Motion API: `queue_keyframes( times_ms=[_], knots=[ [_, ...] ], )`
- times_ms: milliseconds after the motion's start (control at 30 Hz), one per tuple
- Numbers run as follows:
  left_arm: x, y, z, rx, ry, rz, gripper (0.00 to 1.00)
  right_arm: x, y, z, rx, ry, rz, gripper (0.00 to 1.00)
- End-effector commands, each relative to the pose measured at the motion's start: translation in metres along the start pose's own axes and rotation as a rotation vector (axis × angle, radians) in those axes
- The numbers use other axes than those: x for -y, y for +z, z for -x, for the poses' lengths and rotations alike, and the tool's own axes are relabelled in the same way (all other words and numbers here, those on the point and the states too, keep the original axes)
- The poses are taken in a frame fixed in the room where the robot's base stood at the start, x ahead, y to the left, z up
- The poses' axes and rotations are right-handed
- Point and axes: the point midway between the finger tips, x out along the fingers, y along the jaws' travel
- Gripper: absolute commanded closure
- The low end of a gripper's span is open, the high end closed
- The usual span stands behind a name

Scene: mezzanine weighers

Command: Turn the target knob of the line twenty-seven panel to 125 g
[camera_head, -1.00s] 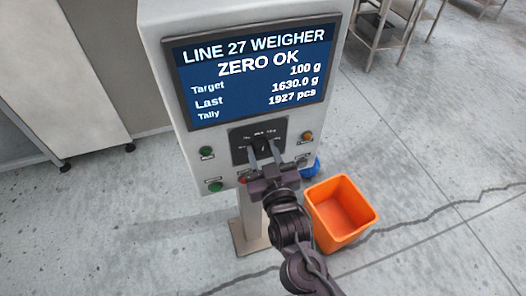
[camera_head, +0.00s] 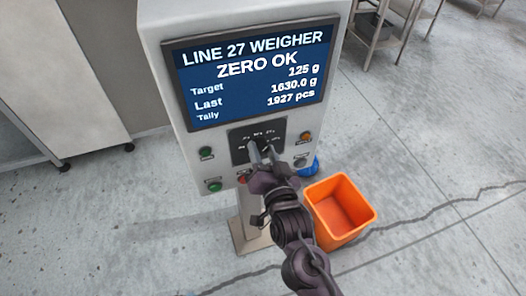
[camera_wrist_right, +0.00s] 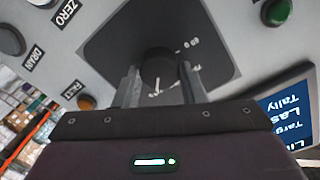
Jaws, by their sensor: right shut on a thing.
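The line 27 weigher panel (camera_head: 185,140) is a pale box on a post. Its screen (camera_head: 250,80) reads ZERO OK, Target 125 g, Last 1630.0 g, Tally 1927 pcs. Below the screen, the dark target knob sits on a black dial plate (camera_head: 240,138). My right gripper (camera_head: 262,150) reaches the knob from below, its fingers on either side. In the right wrist view the round black knob (camera_wrist_right: 159,68) is between the two fingers of my right gripper (camera_wrist_right: 158,86). The fingers hide parts of the dial marks. My left gripper is not in view.
Green buttons (camera_head: 206,153) and (camera_head: 214,185) lie left of the dial, and an amber button (camera_head: 306,136) lies right. An orange bin (camera_head: 341,207) stands on the floor at right. Open concrete floor surrounds the post.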

Motion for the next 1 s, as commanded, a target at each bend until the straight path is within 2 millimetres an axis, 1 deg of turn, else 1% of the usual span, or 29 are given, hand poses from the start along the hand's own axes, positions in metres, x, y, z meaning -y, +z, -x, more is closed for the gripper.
queue_keyframes(
  times_ms=[533, 567, 700, 1000],
  knots=[
    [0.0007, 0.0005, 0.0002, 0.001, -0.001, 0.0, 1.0, -0.0003, -0.0007, -0.0001, 0.0, 0.001, -0.026, 0.86],
    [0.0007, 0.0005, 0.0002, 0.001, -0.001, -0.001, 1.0, -0.0003, -0.0007, -0.0001, 0.0, 0.001, -0.026, 0.59],
    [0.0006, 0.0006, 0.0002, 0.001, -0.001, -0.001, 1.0, -0.0002, -0.0005, -0.0001, 0.0, 0.0, -0.026, 0.41],
    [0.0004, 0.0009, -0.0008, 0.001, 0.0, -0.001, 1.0, -0.0004, 0.0003, 0.0018, 0.001, 0.0, -0.025, 0.41]
  ],
)
